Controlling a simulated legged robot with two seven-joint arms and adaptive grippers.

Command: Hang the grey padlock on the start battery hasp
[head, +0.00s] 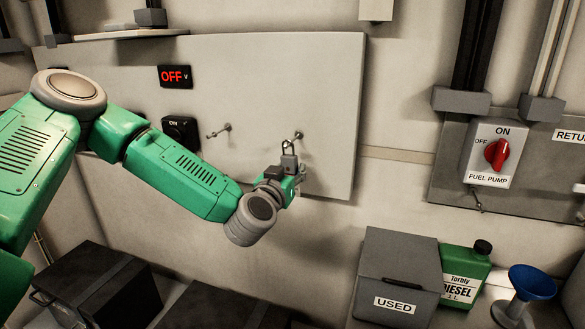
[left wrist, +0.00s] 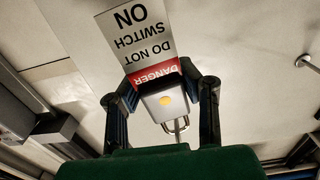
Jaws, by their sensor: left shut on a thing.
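The grey padlock (head: 289,162) is upright in my left gripper (head: 284,178), in front of the pale panel. In the left wrist view the padlock (left wrist: 163,103) sits between both fingers of that gripper (left wrist: 162,98), with its shackle and a red-and-white danger tag (left wrist: 140,42) showing. A metal hasp (head: 299,135) sticks out of the panel just above the shackle. In the head view they nearly overlap; I cannot tell whether they touch. A second hasp (head: 226,127) is further left, beside a black ON switch (head: 181,132). No label shows which hasp is the start battery one. My right gripper is out of view.
A red OFF display (head: 175,77) is on the panel (head: 270,70). A fuel pump switch (head: 493,153) is on the right wall. Below stand a grey USED box (head: 398,262), a green diesel can (head: 464,270) and a blue funnel (head: 531,282). Dark batteries (head: 100,285) are lower left.

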